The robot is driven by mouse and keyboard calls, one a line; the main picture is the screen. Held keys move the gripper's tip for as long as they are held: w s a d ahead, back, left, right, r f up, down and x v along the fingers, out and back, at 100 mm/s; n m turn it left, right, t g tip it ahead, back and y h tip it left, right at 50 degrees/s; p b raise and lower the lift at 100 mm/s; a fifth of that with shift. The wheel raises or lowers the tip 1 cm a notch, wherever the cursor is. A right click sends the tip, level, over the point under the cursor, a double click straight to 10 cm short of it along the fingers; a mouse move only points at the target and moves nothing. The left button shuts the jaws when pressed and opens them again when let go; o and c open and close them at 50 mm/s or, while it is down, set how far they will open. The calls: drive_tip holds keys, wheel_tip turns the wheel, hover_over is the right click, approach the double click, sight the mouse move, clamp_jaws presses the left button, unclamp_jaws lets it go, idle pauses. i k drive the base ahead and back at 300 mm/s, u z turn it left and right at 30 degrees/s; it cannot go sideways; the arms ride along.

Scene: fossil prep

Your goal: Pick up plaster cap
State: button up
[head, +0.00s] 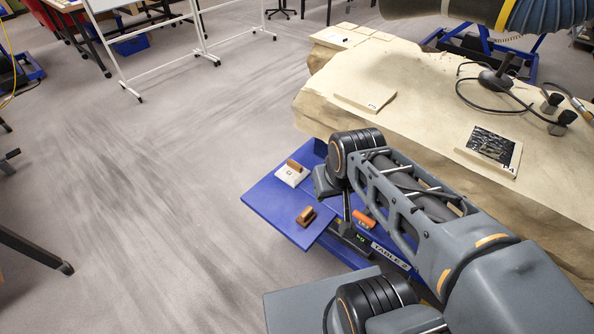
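A white block with a brown handle on top (291,174) sits on a blue shelf (268,205) low beside the large stone-like slab; it looks like the plaster cap. It stands upright near the shelf's back edge, and nothing is touching it from above. My arm crosses the right side of the head view, with its bent joint just right of the white block. My gripper cannot be made out in this view. Whether it is open or shut does not show.
A brown handled block (306,216) lies on the same shelf, nearer. An orange item (363,220) is right of it. The pale slab (430,90) carries cables, a flat plate (366,98) and a dark picture (492,146). White frames (150,45) stand behind.

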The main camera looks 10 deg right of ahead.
sight(292, 173)
drive_tip(key=z, duration=1.25)
drive_tip(key=k, duration=0.1)
drive_tip(key=u, duration=1.65)
drive_tip(key=i, duration=0.85)
drive_tip(key=u, duration=0.65)
